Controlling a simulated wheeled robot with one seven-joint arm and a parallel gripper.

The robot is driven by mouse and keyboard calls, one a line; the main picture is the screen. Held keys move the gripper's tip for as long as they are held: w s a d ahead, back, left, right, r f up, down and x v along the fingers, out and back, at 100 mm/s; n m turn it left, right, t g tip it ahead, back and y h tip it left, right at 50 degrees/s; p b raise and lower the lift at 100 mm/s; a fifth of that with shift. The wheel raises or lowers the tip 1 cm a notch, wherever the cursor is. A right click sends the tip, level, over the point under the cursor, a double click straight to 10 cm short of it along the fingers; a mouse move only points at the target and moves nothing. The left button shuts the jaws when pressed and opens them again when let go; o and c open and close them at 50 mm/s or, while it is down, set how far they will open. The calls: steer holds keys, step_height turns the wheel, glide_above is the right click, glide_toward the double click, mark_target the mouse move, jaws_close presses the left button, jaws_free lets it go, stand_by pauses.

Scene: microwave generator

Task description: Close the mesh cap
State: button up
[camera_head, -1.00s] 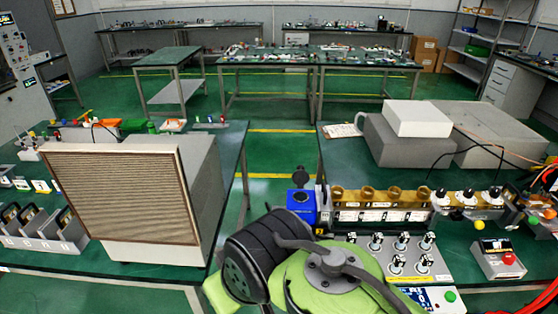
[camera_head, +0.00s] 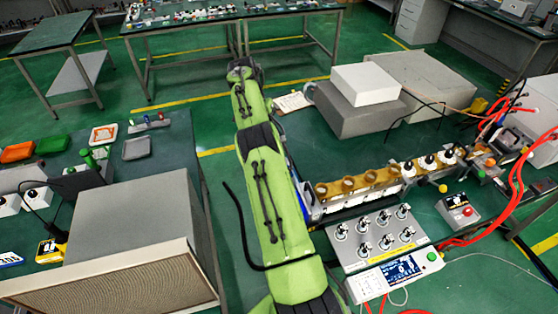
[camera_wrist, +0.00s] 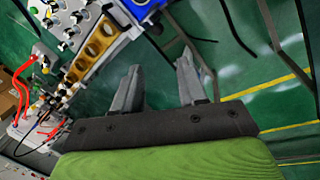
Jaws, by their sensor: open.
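I cannot tell a mesh cap for certain in either view. My green arm (camera_head: 262,185) stretches away from me just left of this apparatus. Its far end is over the gap between the tables, and the fingers are not clear there. In the wrist view my gripper (camera_wrist: 160,88) has its two grey fingers spread, with nothing between them.
A panel of several black-topped switches (camera_head: 375,237) is in front of the apparatus. Stacked grey and white boxes (camera_head: 365,85) stand behind it. Red cables (camera_head: 515,195) run at the right. Green floor lies between the tables.

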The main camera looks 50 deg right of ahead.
steer(key=b+x, duration=0.2)
steer(key=x, duration=0.6)
steer(key=b+x, duration=0.3)
steer(key=x, duration=0.6)
steer(key=shift+s+d, duration=0.15)
steer(key=shift+s, duration=0.1)
jaws_close()
